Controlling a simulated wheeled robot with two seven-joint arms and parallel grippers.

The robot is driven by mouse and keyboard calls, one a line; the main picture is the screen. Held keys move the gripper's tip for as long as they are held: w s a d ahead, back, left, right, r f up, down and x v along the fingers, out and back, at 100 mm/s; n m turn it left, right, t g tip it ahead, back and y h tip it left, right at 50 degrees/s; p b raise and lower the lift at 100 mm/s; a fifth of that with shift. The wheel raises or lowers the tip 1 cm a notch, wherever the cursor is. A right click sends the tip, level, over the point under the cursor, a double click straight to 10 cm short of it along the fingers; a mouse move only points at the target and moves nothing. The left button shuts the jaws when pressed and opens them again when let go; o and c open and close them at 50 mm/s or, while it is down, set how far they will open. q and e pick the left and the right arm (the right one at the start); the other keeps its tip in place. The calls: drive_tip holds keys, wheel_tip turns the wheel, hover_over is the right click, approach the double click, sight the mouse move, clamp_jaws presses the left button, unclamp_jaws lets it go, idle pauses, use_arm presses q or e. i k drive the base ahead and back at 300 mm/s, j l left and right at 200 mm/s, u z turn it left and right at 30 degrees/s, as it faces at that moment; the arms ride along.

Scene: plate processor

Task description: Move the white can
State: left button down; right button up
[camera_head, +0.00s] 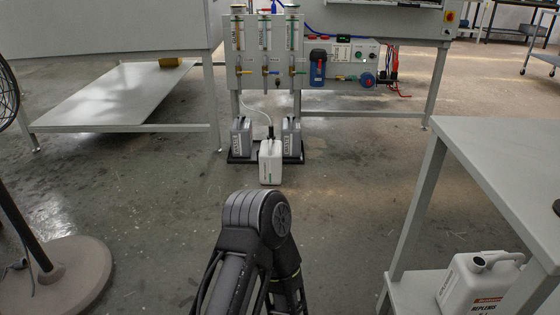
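A white can (270,163) stands upright on the floor at the foot of the plate processor, in front of a low black tray (240,158) and between two grey cans. A second white can (472,288), larger in view, with a spout and a red-and-black label, stands on the lower shelf of the grey table at the bottom right; its lower part is cut off by the picture edge. One of my arm links rises at the bottom centre. Neither gripper shows.
The grey cans (241,138) (291,137) stand on the tray below the processor's panel (264,50). The grey table (490,150) fills the right. A fan's round base (75,275) stands at left. The floor between is clear.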

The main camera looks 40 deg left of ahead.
sight(271, 155)
drive_tip(key=i+j, duration=0.15)
drive_tip(key=j, duration=0.25)
drive_tip(key=i+j+z, duration=0.1)
drive_tip(key=j, duration=0.3)
drive_tip(key=i+j+z, duration=0.1)
drive_tip(key=j, duration=0.3)
drive_tip(key=i+j, duration=0.2)
drive_tip(key=j, duration=0.2)
drive_tip(key=i+j+z, duration=0.1)
drive_tip(key=j, duration=0.3)
drive_tip(key=i+j, duration=0.15)
drive_tip(key=j, duration=0.25)
drive_tip(key=i+j+z, duration=0.1)
drive_tip(key=i+j, duration=0.55)
drive_tip(key=j, duration=0.15)
drive_tip(key=i+j+z, duration=0.15)
drive_tip(key=i+j, duration=0.15)
drive_tip(key=i+j+z, duration=0.1)
drive_tip(key=i+j, duration=0.15)
drive_tip(key=j, duration=0.25)
drive_tip(key=i+j, duration=0.3)
drive_tip(key=j, duration=0.2)
drive_tip(key=l+z, duration=0.05)
